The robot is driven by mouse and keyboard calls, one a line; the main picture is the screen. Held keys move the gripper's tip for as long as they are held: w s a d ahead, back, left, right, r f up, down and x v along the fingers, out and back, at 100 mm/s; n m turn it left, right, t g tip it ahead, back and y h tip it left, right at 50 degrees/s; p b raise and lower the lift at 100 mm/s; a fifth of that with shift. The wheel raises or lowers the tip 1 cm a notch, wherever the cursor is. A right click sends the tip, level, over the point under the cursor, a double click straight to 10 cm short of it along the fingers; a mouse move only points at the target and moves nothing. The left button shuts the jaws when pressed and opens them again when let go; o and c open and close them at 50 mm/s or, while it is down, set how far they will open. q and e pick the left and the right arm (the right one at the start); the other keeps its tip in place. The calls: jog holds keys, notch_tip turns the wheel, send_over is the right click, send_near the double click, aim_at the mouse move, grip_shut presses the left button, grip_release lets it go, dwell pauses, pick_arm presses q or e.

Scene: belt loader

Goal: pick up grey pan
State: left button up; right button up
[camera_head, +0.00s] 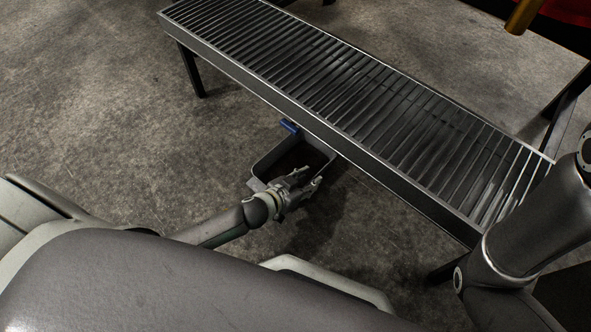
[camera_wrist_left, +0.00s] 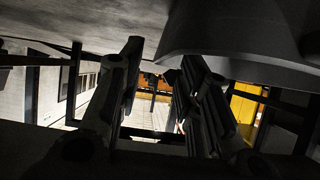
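A grey open pan (camera_head: 262,168) sits low beside the belt's near side in the head view, with a small blue part (camera_head: 289,127) at its far edge. My left gripper (camera_head: 311,178) is at the pan's near right side and overlaps it in this view. In the left wrist view my left gripper (camera_wrist_left: 161,58) has its fingers apart with nothing between them. A large grey curved body (camera_wrist_left: 240,38), which looks like the pan, lies close beyond the right finger. I cannot tell whether they touch. My right gripper is out of view.
A roller conveyor (camera_head: 315,128) on dark legs runs diagonally above and behind the pan, close to my left gripper. Bare concrete floor (camera_head: 110,110) lies open to the left. A yellow part (camera_head: 523,15) shows at top right.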

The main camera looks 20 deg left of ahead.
pick_arm(q)
jog(key=shift+b+x, duration=0.85)
jog(key=shift+x, duration=0.7)
jog(key=shift+c, duration=0.2)
grip_shut()
jog(key=shift+r, duration=0.1)
